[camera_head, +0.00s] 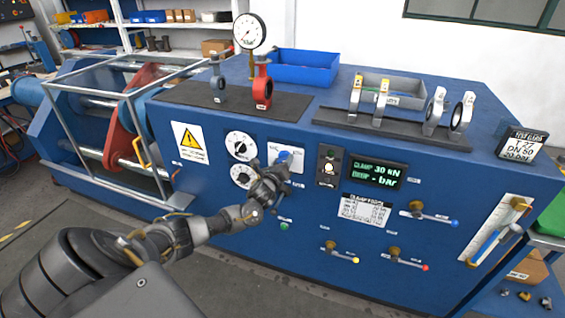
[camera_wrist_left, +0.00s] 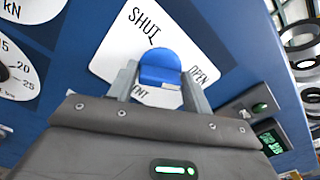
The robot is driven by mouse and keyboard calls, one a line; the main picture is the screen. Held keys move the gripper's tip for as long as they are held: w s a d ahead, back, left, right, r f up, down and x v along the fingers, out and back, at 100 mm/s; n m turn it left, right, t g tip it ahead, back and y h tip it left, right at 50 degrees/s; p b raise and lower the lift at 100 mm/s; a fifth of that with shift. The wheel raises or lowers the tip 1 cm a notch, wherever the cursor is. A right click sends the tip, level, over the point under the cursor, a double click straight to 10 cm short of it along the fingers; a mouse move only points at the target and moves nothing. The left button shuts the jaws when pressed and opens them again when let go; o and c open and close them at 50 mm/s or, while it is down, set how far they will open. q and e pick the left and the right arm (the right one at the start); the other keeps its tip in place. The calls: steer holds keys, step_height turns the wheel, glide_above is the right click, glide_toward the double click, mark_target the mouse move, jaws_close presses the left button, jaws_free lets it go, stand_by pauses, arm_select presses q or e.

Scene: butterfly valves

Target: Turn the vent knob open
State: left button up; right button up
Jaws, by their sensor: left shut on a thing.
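The vent knob (camera_wrist_left: 160,66) is blue and sits on a white diamond-shaped plate (camera_wrist_left: 126,48) in the left wrist view. The plate reads SHUT at the top, OPEN at the right, and a partly covered word ending in "ENT" below. My left gripper (camera_wrist_left: 162,85) has one finger on each side of the knob and is shut on it. In the head view, my left gripper (camera_head: 279,170) reaches the white plate (camera_head: 297,154) on the blue panel and hides part of it. Where the knob points is not clear. My right gripper is not in view.
White gauges (camera_head: 240,145) are left of the plate, and a green-lit display (camera_head: 376,172) is to its right. Several small lever valves (camera_head: 428,217) stick out from the panel, lower right. Valve discs (camera_head: 355,95), a blue bin (camera_head: 303,68) and a dial gauge (camera_head: 249,31) stand on top.

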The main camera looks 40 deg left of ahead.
arm_select(q)
steer(key=shift+f, duration=0.1)
steer(key=o, duration=0.8)
steer(key=shift+o, duration=0.2)
steer(key=b+v, duration=0.1)
steer(key=v, duration=0.9)
steer(key=shift+s, duration=0.3)
steer(key=shift+d, duration=0.2)
